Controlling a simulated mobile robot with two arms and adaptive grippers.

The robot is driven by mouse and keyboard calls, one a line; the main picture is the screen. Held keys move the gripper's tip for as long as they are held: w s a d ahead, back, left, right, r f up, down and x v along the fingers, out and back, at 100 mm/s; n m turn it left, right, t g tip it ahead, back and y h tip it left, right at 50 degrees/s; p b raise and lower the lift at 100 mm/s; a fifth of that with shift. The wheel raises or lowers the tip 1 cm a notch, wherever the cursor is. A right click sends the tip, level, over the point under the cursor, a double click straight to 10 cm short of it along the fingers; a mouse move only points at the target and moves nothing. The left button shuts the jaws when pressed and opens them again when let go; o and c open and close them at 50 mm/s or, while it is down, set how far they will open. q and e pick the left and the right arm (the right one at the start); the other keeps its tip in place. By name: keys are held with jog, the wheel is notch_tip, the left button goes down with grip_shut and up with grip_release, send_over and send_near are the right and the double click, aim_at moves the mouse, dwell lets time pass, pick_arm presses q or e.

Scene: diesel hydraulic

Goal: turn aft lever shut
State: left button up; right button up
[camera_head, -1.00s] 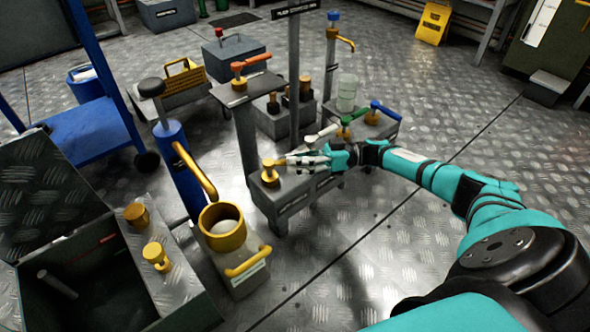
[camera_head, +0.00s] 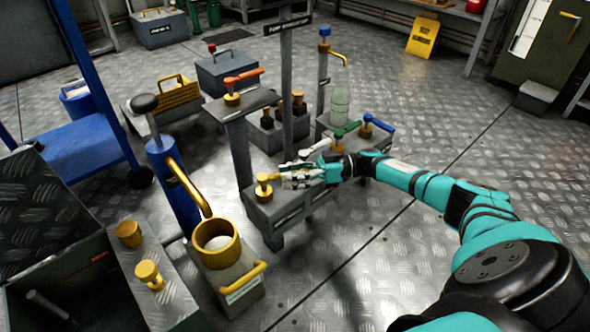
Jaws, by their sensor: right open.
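A low grey bench (camera_head: 316,204) stands in the middle of the head view, with a brass valve (camera_head: 263,187) on its near left end. Farther back on the bench are a white lever (camera_head: 316,146), a green lever (camera_head: 347,129) and a blue lever (camera_head: 379,123). The labels are too small to read, so I cannot tell which lever is the aft one. My right gripper (camera_head: 287,176) is open just right of the brass valve, fingers pointing left at it. The gripper hides any handle there, and contact cannot be made out. My left gripper is not in view.
A dark post (camera_head: 287,80) rises behind the bench. A blue hand pump (camera_head: 176,185) and a yellow-rimmed cup (camera_head: 216,243) stand left. Open floor lies to the right.

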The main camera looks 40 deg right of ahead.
jog(key=v, duration=1.2)
